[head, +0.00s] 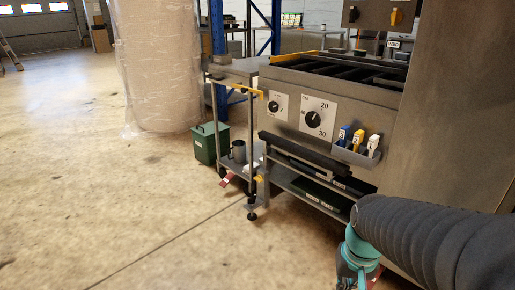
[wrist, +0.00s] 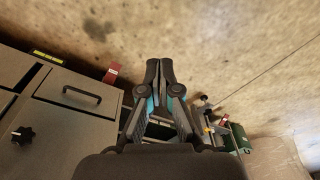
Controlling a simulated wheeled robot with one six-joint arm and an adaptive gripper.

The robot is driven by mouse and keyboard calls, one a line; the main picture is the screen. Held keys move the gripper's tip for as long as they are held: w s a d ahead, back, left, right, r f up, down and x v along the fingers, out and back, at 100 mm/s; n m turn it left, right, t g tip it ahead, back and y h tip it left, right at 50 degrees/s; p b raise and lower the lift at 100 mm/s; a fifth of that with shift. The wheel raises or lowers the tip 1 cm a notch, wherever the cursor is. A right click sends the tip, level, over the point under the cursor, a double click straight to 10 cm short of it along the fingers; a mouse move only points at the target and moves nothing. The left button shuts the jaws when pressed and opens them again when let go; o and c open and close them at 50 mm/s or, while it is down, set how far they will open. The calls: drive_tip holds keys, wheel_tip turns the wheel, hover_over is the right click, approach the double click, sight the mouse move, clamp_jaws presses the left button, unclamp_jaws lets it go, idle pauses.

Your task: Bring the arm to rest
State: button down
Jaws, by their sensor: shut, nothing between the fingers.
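My gripper (wrist: 159,72) shows in the wrist view with its two dark fingers closed together and nothing between them. It hangs over bare concrete floor, beside a grey cabinet. In the head view my arm, in a black ribbed sleeve, enters from the lower right. The teal part near its end points downward at the bottom edge, and the fingertips are out of frame there.
The grey cabinet (wrist: 75,120) is close at left in the wrist view. Floor at left is clear.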

drive_tip(key=s+a+r+n+t+p, duration=0.1)
drive_tip(key=s+r+t, duration=0.3)
drive_tip(key=r, duration=0.8)
drive_tip(key=shift+s+a+n+p, duration=0.35)
drive_tip(key=shift+s+a, duration=0.25)
drive_tip(key=shift+a, duration=0.3)
